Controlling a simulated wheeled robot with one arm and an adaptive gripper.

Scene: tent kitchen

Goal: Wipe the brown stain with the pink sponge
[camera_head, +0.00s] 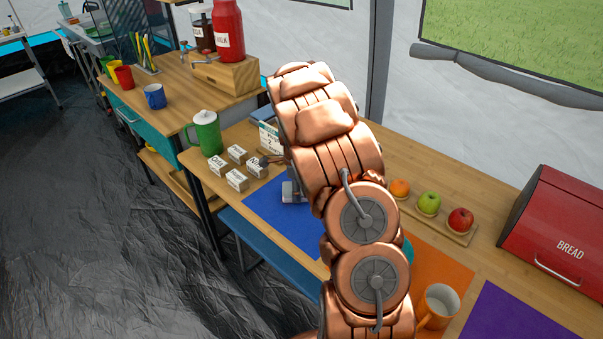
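My copper arm (335,150) fills the middle of the head view and hides much of the table (400,155) behind it. A small grey metallic part (291,192) shows at the arm's left edge, over the blue mat (265,212). It may be part of my gripper, but I cannot tell. The fingers do not show clearly, so I cannot see whether they are open or shut or hold anything. I can make out neither the pink sponge nor the brown stain.
A green jug (206,133) and several labelled blocks (237,179) stand left of the arm. To the right are a fruit tray (455,234), a red bread box (560,235), an orange mug (437,306), an orange mat (440,262) and a purple mat (510,318).

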